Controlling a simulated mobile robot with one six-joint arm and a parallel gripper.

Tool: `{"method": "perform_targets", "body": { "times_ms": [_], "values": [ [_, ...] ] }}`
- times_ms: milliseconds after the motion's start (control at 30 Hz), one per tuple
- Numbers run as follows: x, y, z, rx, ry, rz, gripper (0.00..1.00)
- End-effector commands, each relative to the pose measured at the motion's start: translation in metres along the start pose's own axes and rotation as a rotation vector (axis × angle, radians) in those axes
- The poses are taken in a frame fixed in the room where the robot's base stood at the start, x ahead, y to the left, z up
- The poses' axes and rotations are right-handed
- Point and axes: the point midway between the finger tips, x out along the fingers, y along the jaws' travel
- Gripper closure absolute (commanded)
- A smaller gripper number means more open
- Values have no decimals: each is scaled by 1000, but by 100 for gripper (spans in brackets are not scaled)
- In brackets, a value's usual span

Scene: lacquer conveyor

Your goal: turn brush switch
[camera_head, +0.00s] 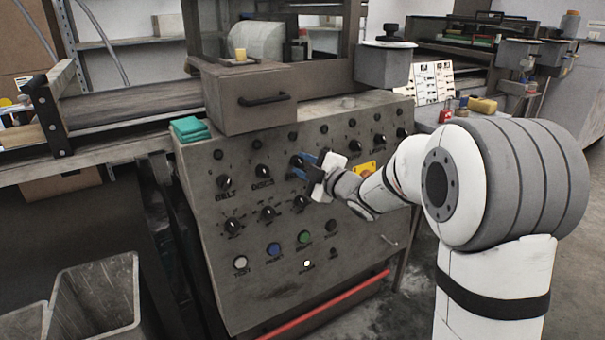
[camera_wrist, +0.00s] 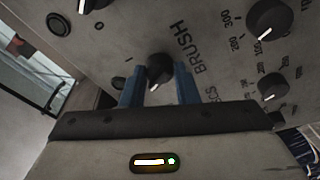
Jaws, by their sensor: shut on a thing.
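The brush switch (camera_wrist: 159,68) is a black rotary knob with a pale pointer mark, beside the word BRUSH in the wrist view. My gripper (camera_wrist: 160,88) has its two blue fingers on either side of this knob and is shut on it. In the head view my gripper (camera_head: 303,168) is at the upper middle of the grey control panel (camera_head: 300,250), and it mostly hides the knob. The knob's pointer slants toward the gripper's palm in the wrist view.
Other black knobs, such as the DISCS knob (camera_head: 262,171) and the BELT knob (camera_head: 224,182), sit close by. Coloured push buttons, including a green one (camera_head: 304,237), are lower down. Grey bins (camera_head: 98,296) stand at lower left.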

Motion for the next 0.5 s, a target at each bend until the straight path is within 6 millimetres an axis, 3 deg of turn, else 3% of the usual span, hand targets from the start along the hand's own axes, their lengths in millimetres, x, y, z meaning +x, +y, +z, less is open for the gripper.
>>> {"method": "perform_targets", "body": {
  "times_ms": [500],
  "values": [
    [0, -3, -1, -107, 9, -26, 95]
  ]
}}
